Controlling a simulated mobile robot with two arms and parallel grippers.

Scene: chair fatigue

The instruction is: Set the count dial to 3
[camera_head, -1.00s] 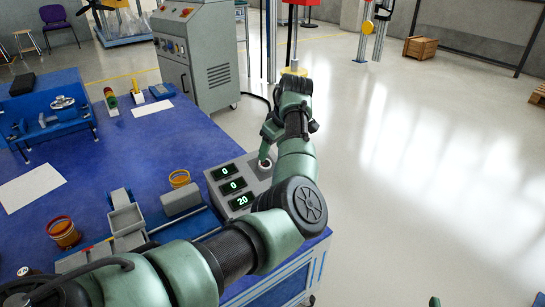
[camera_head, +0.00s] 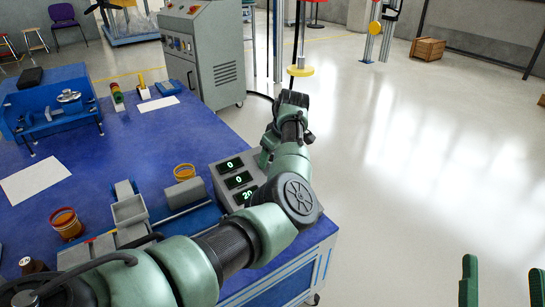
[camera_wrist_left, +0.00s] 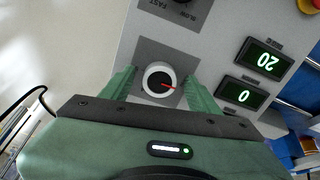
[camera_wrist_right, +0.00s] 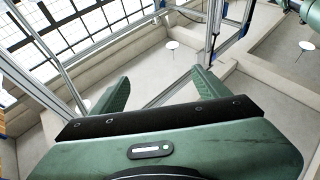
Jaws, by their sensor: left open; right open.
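In the left wrist view a round dial (camera_wrist_left: 158,80) with a white rim, dark centre and red pointer line sits on a grey square plate. The pointer points right and slightly down in that picture. My left gripper (camera_wrist_left: 158,86) is open, with one finger on each side of the dial; contact cannot be told. In the head view my left gripper (camera_head: 266,155) is over the grey control box (camera_head: 222,169) and hides the dial. The lit displays (camera_head: 238,180) read 0, 0 and 20. My right gripper (camera_head: 502,285) is open and empty, away from the table.
Another knob (camera_wrist_left: 184,2) marked FAST and SLOW and a red button (camera_wrist_left: 314,5) lie beside the dial. A blue table (camera_head: 130,145) carries the box, a grey-and-blue fixture (camera_head: 130,212) and orange-brown rings (camera_head: 66,223). Open floor (camera_head: 420,170) lies to the right.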

